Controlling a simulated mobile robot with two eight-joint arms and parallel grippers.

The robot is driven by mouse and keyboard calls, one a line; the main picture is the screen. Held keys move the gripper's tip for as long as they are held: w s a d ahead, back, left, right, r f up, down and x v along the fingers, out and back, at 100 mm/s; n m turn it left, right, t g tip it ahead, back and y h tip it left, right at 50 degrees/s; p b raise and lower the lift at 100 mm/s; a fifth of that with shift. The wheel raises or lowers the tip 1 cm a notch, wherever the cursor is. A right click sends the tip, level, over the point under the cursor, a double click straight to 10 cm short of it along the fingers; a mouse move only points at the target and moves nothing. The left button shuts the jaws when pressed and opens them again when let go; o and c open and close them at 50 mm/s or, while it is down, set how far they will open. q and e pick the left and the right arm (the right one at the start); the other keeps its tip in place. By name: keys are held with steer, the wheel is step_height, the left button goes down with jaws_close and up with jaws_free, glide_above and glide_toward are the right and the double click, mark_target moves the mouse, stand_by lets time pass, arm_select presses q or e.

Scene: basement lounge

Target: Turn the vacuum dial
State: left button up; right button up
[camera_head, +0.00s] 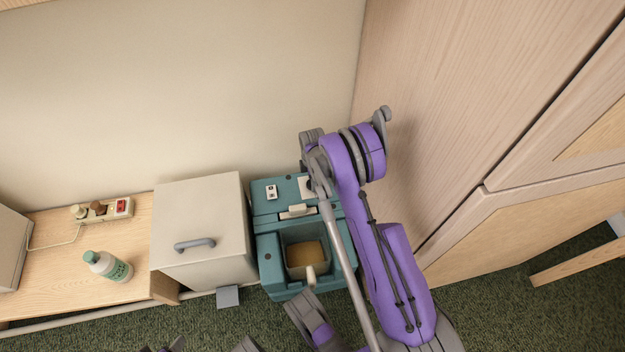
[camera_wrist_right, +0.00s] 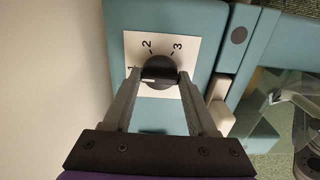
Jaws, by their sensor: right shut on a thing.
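The vacuum (camera_head: 268,237) is a teal machine on the floor against the wall. Its dial (camera_wrist_right: 158,70) is a round black knob on a white plate (camera_wrist_right: 190,45) marked 1, 2 and 3. A pale mark shows low on the knob's face; I cannot tell which number it points to. My right gripper (camera_wrist_right: 158,78) is shut on the dial, with one finger on each side. In the head view my right gripper (camera_head: 311,183) reaches down over the top right of the vacuum and hides the dial. My left gripper is not clearly seen.
A white cabinet (camera_head: 205,220) with a grey handle stands left of the vacuum. A wooden bench (camera_head: 60,270) carries a bottle (camera_head: 107,266) and a power strip (camera_head: 103,209). A tall wooden cabinet (camera_head: 480,90) rises close on the right. Green carpet lies in front.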

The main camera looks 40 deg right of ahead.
stand_by(0.3)
steer(key=o, duration=1.4)
steer(key=shift+c, duration=0.2)
step_height(320, 180, up, 11)
steer(key=p, duration=0.2)
steer(key=shift+p, duration=0.4)
steer(key=shift+f, duration=0.1)
